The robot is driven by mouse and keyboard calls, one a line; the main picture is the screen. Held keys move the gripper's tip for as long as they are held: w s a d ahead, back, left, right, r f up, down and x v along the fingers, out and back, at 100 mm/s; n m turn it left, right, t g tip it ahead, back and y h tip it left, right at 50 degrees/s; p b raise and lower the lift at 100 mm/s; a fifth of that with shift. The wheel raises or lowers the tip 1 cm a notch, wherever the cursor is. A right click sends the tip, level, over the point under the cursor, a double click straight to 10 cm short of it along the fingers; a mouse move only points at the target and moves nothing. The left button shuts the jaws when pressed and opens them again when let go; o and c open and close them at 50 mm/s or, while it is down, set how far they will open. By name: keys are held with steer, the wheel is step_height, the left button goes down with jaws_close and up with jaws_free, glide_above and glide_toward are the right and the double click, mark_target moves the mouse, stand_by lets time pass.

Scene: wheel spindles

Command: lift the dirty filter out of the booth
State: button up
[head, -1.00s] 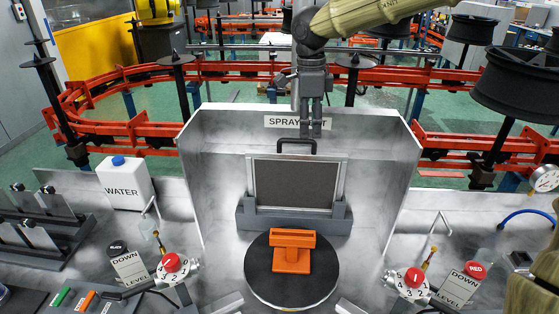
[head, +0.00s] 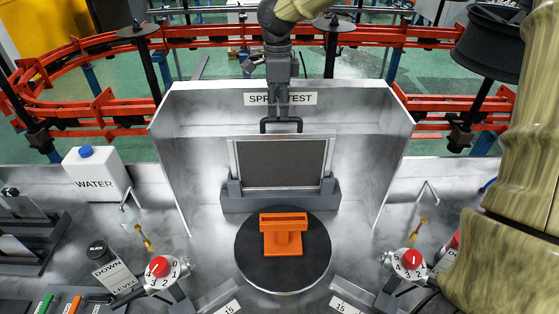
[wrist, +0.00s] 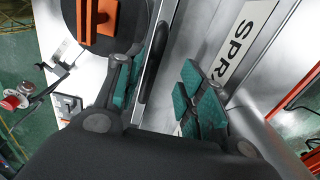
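The dirty filter (head: 283,165), a dark grey panel in a light frame with a black handle (head: 264,127) on top, stands upright in a grey holder (head: 240,201) inside the spray booth (head: 185,150). My gripper (head: 282,112) points down from above at the handle. In the wrist view my gripper (wrist: 163,88) is open, with teal finger pads on both sides of the dark handle (wrist: 152,75). A gap shows between the handle and the right pads; contact with the left pad cannot be told. The head view partly hides the fingertips.
An orange stand (head: 283,240) sits on a black turntable (head: 250,262) in front of the filter. The booth's metal walls rise at the back and sides. A water container (head: 97,177) stands left. Red-knobbed dials (head: 159,267) flank the front. Red rails run behind.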

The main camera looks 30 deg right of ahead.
steer(key=shift+s+d+f+p, duration=0.15)
steer(key=shift+s+f+p, duration=0.25)
steer(key=shift+f, duration=0.15)
steer(key=shift+s+d+f+p, duration=0.1)
steer(key=shift+s+f+p, duration=0.3)
steer(key=shift+f, duration=0.15)
steer(key=shift+s+f, duration=0.2)
steer(key=shift+s, duration=0.05)
steer(key=shift+w+f, duration=0.1)
steer(key=shift+f, duration=0.2)
steer(key=shift+w+f, duration=0.45)
steer(key=shift+w, duration=0.1)
steer(key=shift+s+r, duration=0.3)
steer(key=shift+s, duration=0.1)
steer(key=c, duration=0.7)
steer(key=shift+w+f, duration=0.15)
jaws_close()
